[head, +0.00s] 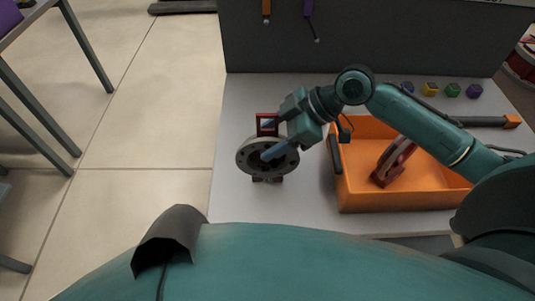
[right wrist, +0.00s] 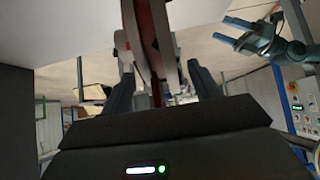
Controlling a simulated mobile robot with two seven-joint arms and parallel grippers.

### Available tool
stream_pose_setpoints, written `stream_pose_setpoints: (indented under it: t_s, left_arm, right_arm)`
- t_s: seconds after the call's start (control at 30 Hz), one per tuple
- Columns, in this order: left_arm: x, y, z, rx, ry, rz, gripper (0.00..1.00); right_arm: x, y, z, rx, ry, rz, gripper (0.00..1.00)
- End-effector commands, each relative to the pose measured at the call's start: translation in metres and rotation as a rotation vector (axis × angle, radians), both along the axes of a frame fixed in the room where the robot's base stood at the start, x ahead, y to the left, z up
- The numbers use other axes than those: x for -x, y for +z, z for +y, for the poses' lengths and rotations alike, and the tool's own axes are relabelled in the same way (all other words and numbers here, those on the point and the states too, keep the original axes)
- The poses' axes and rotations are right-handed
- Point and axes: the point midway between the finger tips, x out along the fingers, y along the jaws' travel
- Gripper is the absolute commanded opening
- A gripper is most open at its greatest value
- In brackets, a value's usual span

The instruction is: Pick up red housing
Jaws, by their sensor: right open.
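A dark red housing (head: 267,118) stands upright on the table at the far side of a round grey disc (head: 249,165) with dark holes. My right gripper (head: 268,140) is at this housing and disc, coming in from the right with its fingers apart. In the right wrist view a long red part (right wrist: 150,40) runs between the two open fingers (right wrist: 158,85), with a gap on each side. Its lower end is hidden by the gripper body. Another red part (head: 393,160) leans inside the orange bin (head: 400,202). My left gripper does not show in the head view.
The orange bin stands right of the disc, under my right arm. Several small coloured cubes (head: 452,89) line the table's back right. A dark panel (head: 350,40) rises behind the table. A teal arm with a pronged end (right wrist: 265,38) shows in the right wrist view.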

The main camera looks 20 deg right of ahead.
Motion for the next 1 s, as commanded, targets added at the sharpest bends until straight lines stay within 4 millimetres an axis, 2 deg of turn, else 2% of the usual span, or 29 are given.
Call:
stream_pose_setpoints:
  t_s: [0.07,0.8,1.0]
  left_arm:
    - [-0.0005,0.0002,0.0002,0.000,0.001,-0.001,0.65]
    - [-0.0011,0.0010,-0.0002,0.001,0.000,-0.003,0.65]
    - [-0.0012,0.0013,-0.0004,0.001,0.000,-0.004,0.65]
  right_arm:
    - [0.0001,0.0000,-0.0003,0.000,0.000,0.000,0.61]
    - [0.0002,0.0005,-0.0004,0.000,0.000,0.000,0.00]
    - [0.0002,0.0005,-0.0004,0.000,0.000,0.000,0.00]
